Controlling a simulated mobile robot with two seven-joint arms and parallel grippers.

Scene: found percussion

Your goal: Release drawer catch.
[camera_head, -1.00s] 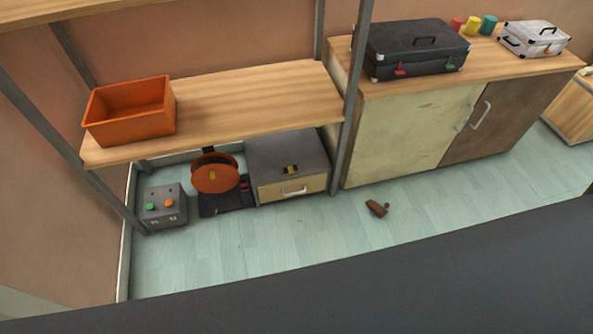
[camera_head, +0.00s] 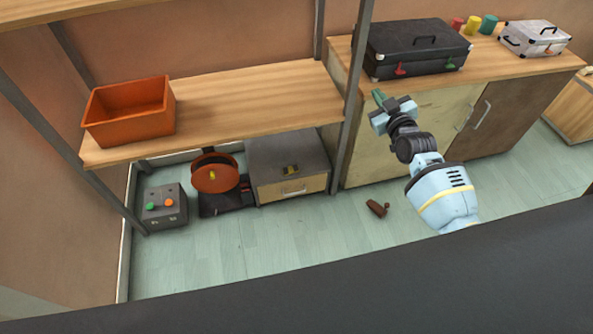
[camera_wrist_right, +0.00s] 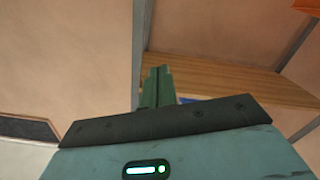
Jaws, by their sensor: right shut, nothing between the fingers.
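The grey drawer box (camera_head: 287,150) stands on the floor under the wooden shelf. Its wooden drawer front (camera_head: 310,187) with a pale handle looks closed. A small black and yellow catch (camera_head: 290,169) sits at the top front edge of the box, above the handle. My right gripper (camera_head: 379,97) is raised in front of the pale cabinet, above and right of the drawer box and well apart from it. In the right wrist view its green fingers (camera_wrist_right: 158,87) are together and empty. The drawer is not clearly seen there. My left gripper is not in view.
A grey shelf post (camera_head: 350,110) stands between my right gripper and the drawer box. A reel (camera_head: 214,176) and a grey button box (camera_head: 164,207) are left of the drawer. A brown object (camera_head: 376,208) lies on the floor. Floor before the drawer is clear.

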